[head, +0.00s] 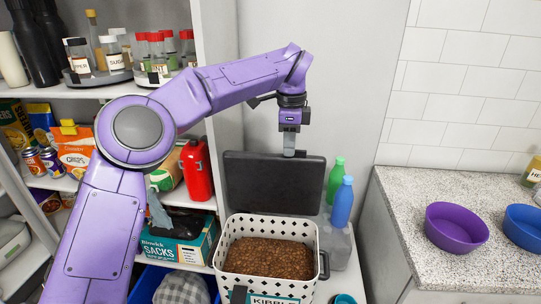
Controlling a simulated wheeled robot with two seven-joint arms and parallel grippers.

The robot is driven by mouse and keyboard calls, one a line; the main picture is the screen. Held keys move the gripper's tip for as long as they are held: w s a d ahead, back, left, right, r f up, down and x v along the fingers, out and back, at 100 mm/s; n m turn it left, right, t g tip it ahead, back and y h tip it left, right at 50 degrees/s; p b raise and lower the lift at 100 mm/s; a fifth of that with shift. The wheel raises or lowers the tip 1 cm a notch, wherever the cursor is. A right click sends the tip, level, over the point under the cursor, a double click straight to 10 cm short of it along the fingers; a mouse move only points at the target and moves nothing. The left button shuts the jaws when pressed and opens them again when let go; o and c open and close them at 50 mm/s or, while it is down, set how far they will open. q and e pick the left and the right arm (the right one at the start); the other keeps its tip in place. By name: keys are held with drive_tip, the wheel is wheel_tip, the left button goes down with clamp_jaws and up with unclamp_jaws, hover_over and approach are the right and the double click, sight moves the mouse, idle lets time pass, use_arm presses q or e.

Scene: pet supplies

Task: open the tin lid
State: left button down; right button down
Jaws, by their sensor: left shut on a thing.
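The kibble tin (309,253) is a white perforated bin with a "KIBBLE" label, low in the middle of the head view. Its top is uncovered and brown kibble (268,258) shows inside. The dark grey lid (270,188) stands about upright at the bin's back edge. My left gripper (289,154) comes down from above, shut on the lid's top edge right of its middle. The join between lid and bin is mostly hidden behind the rim. My right gripper is not in view.
Green (335,178) and blue (343,202) bottles stand right of the lid. Shelves with a red container (196,170) and a sacks box (178,246) are at left. A counter (400,198) with purple (456,228) and blue (524,226) bowls is at right.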

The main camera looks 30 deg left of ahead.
use_arm(q)
drive_tip(key=shift+s+f, duration=0.1)
drive_tip(key=c, duration=1.3)
unclamp_jaws()
drive_tip(key=shift+d, duration=0.1)
drive_tip(key=shift+o, duration=0.3)
wheel_tip(320, 180, up, 10)
drive_tip(key=p, duration=0.3)
drive_tip(key=shift+r, duration=0.25)
drive_tip(key=shift+d, duration=0.1)
